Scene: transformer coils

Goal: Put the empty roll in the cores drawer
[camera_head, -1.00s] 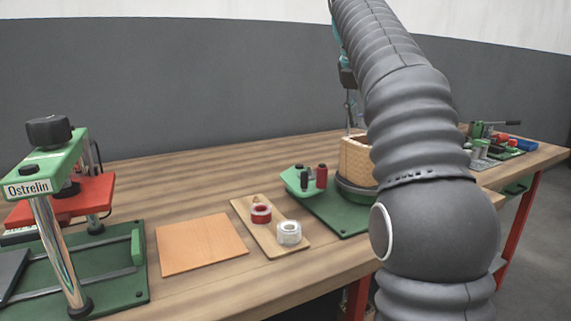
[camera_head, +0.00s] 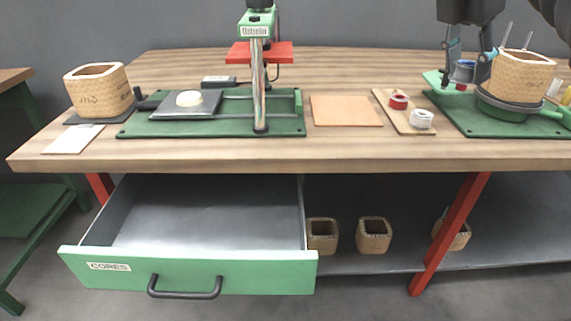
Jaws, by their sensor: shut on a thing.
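My gripper (camera_head: 468,78) is at the upper right, over the green winding stand. Its fingers are shut on a small blue-grey roll (camera_head: 464,68), partly hidden by the fingers; I cannot tell whether any wire is on it. A little red shows just below the roll. The cores drawer (camera_head: 188,270), green-fronted and labelled CORES, is pulled out under the left part of the bench. Its grey inside looks empty. The gripper is far to the right of the drawer and above bench height.
The bench (camera_head: 345,152) carries a green press (camera_head: 258,80), a coil (camera_head: 100,90) at left, an orange sheet (camera_head: 346,111), and a board with red (camera_head: 398,99) and white (camera_head: 421,119) tape. A large coil (camera_head: 518,76) stands beside my gripper. Several coils sit on the lower shelf.

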